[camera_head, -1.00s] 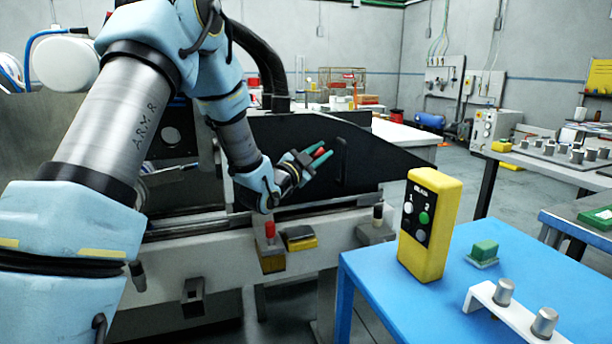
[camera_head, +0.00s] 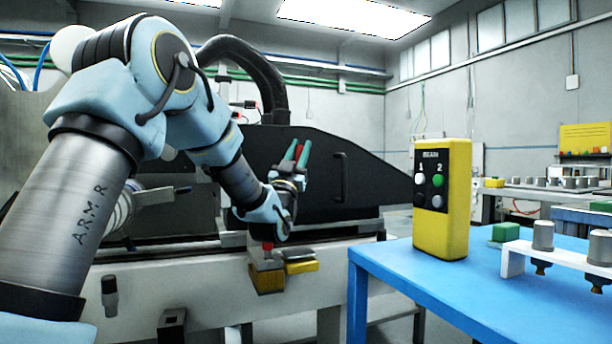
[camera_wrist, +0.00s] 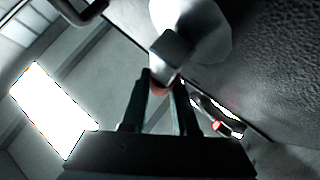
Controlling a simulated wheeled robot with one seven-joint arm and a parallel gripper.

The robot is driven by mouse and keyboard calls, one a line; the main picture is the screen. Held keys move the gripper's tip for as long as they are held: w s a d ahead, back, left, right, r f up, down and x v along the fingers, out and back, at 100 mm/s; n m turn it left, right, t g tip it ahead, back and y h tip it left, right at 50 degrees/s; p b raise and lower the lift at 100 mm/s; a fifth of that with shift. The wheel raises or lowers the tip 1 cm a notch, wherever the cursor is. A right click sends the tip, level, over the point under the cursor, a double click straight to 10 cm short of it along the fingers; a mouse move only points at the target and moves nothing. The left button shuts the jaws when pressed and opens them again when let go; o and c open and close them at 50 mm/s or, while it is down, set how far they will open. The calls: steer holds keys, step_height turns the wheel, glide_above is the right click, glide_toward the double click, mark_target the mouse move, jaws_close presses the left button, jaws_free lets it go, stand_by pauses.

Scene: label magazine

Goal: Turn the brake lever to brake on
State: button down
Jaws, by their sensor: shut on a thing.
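My gripper (camera_head: 297,152) is in front of the dark machine cover in the head view, its greenish fingers pointing up. A little red shows between the fingers. In the wrist view my gripper (camera_wrist: 160,95) is shut on a reddish knob (camera_wrist: 159,89), which appears to be the end of the brake lever. A grey block (camera_wrist: 171,48) and a pale rounded part (camera_wrist: 198,22) are just beyond the knob. The lever's brake-on mark is not visible, and my fingers and arm hide most of the lever in the head view.
A dark cover with a handle (camera_head: 341,178) stands behind my gripper. A red-knobbed lever (camera_head: 267,246) and yellow block (camera_head: 302,266) are below it. A yellow button box (camera_head: 442,200) stands on the blue table (camera_head: 395,262) at right, with a white rack (camera_head: 515,258).

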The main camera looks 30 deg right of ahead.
steer(key=shift+w+a+f+n+t+y+b, duration=0.1)
steer(key=shift+a+n+t+y+b, duration=0.2)
steer(key=shift+n+t+b, duration=0.3)
steer(key=shift+s+a+r+n+t+y+b, duration=0.1)
steer(key=shift+a+n+t+y+b, duration=0.05)
steer(key=shift+n+t+y+b, duration=0.4)
steer(key=shift+w+a+f+n+t+y+b, duration=0.1)
steer(key=shift+a+n+t+y+b, duration=0.15)
steer(key=shift+n+t+b, duration=0.35)
steer(key=c, duration=0.7)
jaws_free()
steer(key=v, duration=1)
steer(key=shift+a+f, duration=0.2)
steer(key=shift+a, duration=0.05)
steer(key=shift+s, duration=0.25)
